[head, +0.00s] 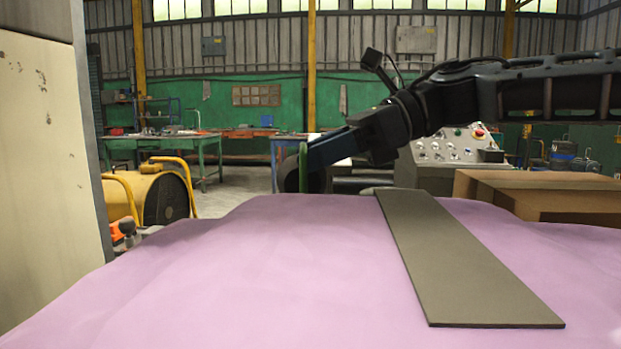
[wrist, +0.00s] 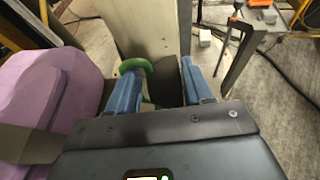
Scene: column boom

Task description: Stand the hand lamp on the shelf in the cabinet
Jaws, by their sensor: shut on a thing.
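My gripper (head: 326,152) reaches in from the right in the head view, above the far edge of the purple-covered surface. It is shut on the hand lamp, which shows as a thin upright green part (head: 303,166) with a dark rounded part beside it. In the wrist view my two blue fingers (wrist: 160,72) stand either side of a dark body, with the lamp's green ring (wrist: 135,66) by the left fingertip. Much of the lamp is hidden by the fingers. No shelf inside a cabinet can be made out clearly.
A pale scuffed panel (head: 45,170) stands close at the left. A purple-draped surface (head: 230,270) fills the front, with a flat grey board (head: 470,265) on it. A yellow machine (head: 150,195) and cardboard box (head: 540,192) stand beyond. A pale panel (wrist: 143,28) lies past my fingertips.

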